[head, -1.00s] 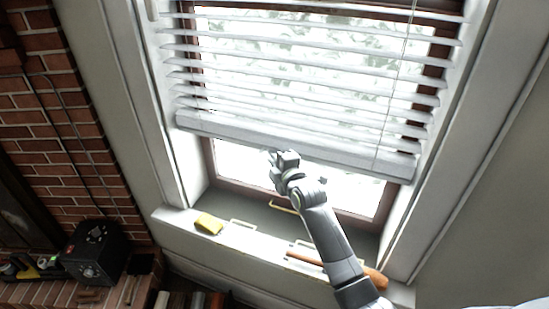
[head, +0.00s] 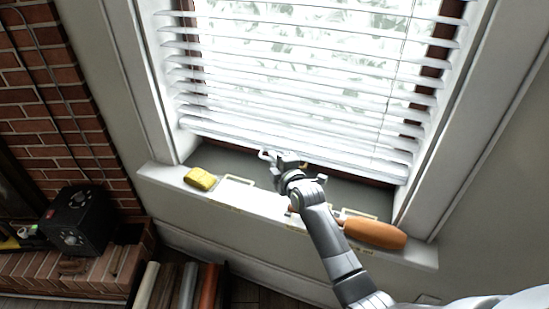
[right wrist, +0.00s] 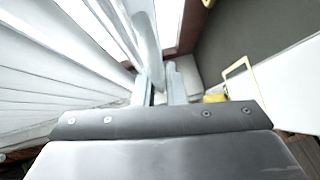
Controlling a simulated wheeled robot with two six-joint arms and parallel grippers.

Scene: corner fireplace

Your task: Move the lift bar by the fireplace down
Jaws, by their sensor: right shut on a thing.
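The lift bar (head: 350,162) is the white bottom rail of the window blind (head: 300,85). In the head view it runs slightly down to the right, low in the window and close above the sill. My right gripper (head: 283,160) is at the middle of the bar, shut on it, with the arm reaching up from the lower right. The jaws hide a small part of the bar. In the right wrist view the gripper fingers (right wrist: 163,85) show near the centre, with the white slats to their left. My left gripper is not in view.
The white sill ledge (head: 260,203) carries a yellow sponge (head: 200,178) and an orange-handled tool (head: 374,233), which lies close to my right arm. A black box (head: 78,222) stands on the brick hearth at the left. Several rolls (head: 178,287) stand below the sill.

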